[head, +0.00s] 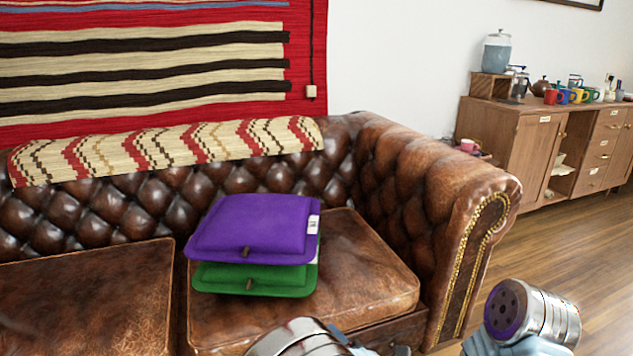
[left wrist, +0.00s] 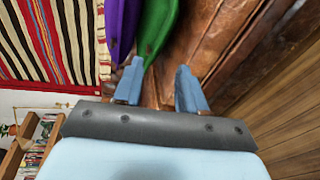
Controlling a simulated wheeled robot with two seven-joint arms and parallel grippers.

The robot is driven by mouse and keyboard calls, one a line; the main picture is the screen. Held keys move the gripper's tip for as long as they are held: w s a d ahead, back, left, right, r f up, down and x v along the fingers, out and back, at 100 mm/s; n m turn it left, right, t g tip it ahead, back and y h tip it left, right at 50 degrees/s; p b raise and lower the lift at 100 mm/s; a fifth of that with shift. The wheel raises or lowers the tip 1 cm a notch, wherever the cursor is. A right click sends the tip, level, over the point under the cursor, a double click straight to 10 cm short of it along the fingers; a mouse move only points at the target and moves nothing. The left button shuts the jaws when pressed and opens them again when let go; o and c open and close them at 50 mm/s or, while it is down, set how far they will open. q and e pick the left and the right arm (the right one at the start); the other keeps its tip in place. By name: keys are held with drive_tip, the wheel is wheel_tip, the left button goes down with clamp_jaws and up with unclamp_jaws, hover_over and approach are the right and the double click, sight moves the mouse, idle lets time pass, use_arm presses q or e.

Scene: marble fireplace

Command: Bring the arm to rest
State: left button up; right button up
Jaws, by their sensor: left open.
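My left gripper (left wrist: 160,88) shows in the left wrist view with its two pale blue fingers apart and nothing between them. Beyond the fingers are the purple cushion (left wrist: 121,25) and the green cushion (left wrist: 157,25), with the brown leather of the sofa to their right. In the head view, the purple cushion (head: 250,225) lies on top of the green cushion (head: 255,280) on the sofa's right seat. Silver arm parts of mine show at the bottom edge and lower right. I cannot make out gripper fingers in the head view, and my right gripper is not seen.
The brown leather sofa (head: 385,190) has a patterned throw (head: 160,150) over its back. A striped red rug (head: 150,60) hangs behind. A wooden cabinet (head: 525,150) with mugs and jars stands at the right. The wooden floor (head: 575,240) before it looks clear.

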use_arm(q)
drive_tip(key=s+a+f+n+g, duration=0.5)
drive_tip(key=a+f+n+g, duration=0.15)
drive_tip(key=f, duration=0.25)
drive_tip(key=s+a+f+n+g, duration=0.5)
drive_tip(key=a+f+n+g, duration=0.15)
drive_tip(key=f, duration=0.35)
drive_tip(key=s+f+n+h, duration=0.2)
drive_tip(key=n+h, duration=0.2)
drive_tip(key=n, duration=0.7)
drive_tip(key=s+f+n+h, duration=0.3)
drive_tip(key=n, duration=0.8)
drive_tip(key=s+a+f+n+g+h, duration=0.1)
drive_tip(key=s+f+n+h, duration=0.2)
drive_tip(key=n, duration=0.9)
drive_tip(key=shift+h, duration=0.8)
